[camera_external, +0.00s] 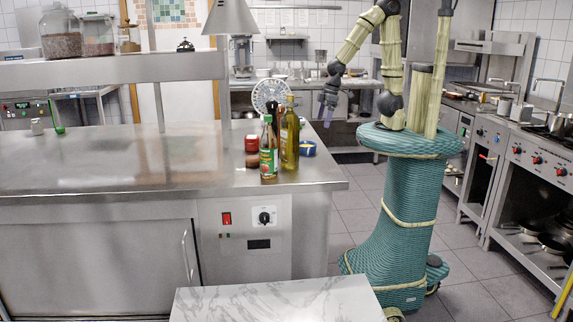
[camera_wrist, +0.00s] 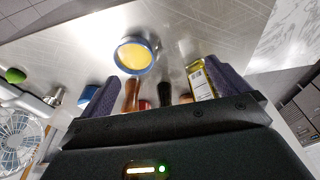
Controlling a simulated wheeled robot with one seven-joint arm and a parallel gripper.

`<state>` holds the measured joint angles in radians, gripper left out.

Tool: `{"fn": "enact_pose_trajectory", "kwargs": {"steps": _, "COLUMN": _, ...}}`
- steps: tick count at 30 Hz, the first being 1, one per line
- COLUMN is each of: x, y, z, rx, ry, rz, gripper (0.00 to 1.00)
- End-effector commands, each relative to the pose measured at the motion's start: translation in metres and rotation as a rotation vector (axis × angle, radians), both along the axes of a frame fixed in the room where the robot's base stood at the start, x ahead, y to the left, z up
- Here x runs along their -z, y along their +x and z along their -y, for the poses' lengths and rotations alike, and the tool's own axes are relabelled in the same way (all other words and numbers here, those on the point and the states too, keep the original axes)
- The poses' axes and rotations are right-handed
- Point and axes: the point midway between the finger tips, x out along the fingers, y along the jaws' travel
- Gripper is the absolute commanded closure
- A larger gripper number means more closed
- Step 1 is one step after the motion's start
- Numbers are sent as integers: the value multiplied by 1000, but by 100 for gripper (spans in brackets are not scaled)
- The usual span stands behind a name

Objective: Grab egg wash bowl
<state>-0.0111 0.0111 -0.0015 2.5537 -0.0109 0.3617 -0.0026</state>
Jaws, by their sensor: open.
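The egg wash bowl is a small blue bowl (camera_wrist: 121,54) with yellow liquid in it. In the wrist view it sits on the steel counter, beyond my fingertips and a little left of centre. In the external view the bowl (camera_external: 308,149) stands near the counter's right end, just right of the oil bottle. My gripper (camera_external: 327,112) hangs above and beyond it, pointing down. In the wrist view my gripper (camera_wrist: 165,90) has its two purple fingers wide apart, with no bowl between them.
A green oil bottle (camera_external: 289,140) and a red-labelled sauce bottle (camera_external: 268,155) stand close to the bowl. A red container (camera_external: 252,144) and a white fan (camera_external: 270,95) are nearby. The counter's left part (camera_external: 90,165) is largely clear.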

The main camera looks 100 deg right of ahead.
Motion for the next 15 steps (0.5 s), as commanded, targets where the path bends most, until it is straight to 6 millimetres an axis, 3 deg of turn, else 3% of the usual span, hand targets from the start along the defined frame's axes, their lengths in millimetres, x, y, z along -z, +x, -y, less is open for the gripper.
{"fn": "enact_pose_trajectory", "kwargs": {"steps": 7, "x": 24, "y": -3, "z": -23, "rx": -282, "ry": -109, "rz": -222, "gripper": 0}}
{"fn": "enact_pose_trajectory", "kwargs": {"steps": 15, "x": 54, "y": -5, "z": -41, "rx": -716, "ry": -373, "rz": -552, "gripper": 0}}
